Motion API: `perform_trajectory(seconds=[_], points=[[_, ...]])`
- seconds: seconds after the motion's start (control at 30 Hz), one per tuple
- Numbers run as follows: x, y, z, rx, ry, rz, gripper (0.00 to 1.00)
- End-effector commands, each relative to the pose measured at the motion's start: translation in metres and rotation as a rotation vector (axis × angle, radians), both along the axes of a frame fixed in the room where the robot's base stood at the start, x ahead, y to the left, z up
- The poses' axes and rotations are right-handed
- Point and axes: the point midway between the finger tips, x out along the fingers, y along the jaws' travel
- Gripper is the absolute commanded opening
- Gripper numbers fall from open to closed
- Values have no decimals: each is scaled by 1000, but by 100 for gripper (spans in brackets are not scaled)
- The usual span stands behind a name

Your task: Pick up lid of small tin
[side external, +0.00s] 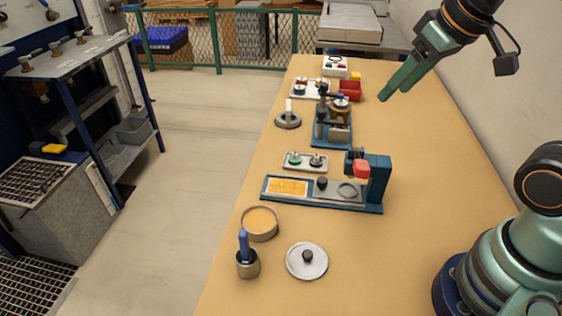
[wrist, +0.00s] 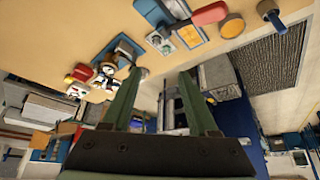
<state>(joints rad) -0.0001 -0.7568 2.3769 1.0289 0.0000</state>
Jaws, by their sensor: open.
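A round light-grey lid (side external: 307,261) with a dark knob lies flat on the near part of the bench in the side view. A round tin (side external: 260,224) with tan contents stands open behind and left of it, apart from it. The tin also shows at the top of the wrist view (wrist: 232,26); I cannot make out the lid there. My gripper (side external: 393,92) is high at the upper right in the side view, far from both. Its two green fingers are apart and empty in the wrist view (wrist: 161,75).
A small cup (side external: 247,265) with a blue-handled tool stands left of the lid. A blue fixture (side external: 376,184) with a red part stands behind it. A small tray (side external: 305,162), a blue-based device (side external: 332,133) and a red bin (side external: 350,91) are farther back. The bench right of the lid is clear.

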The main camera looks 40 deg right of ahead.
Motion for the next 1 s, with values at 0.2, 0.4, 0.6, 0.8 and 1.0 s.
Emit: perform_trajectory(seconds=[0.2, 0.4, 0.6, 0.8, 1.0], points=[[5, 28, 15, 137, 83, -192, 59], [8, 65, 16, 271, 196, -471, 59], [7, 105, 16, 359, 305, -798, 59], [1, 141, 15, 391, 371, -1107, 59], [-4, 165, 14, 394, 391, -1315, 59]])
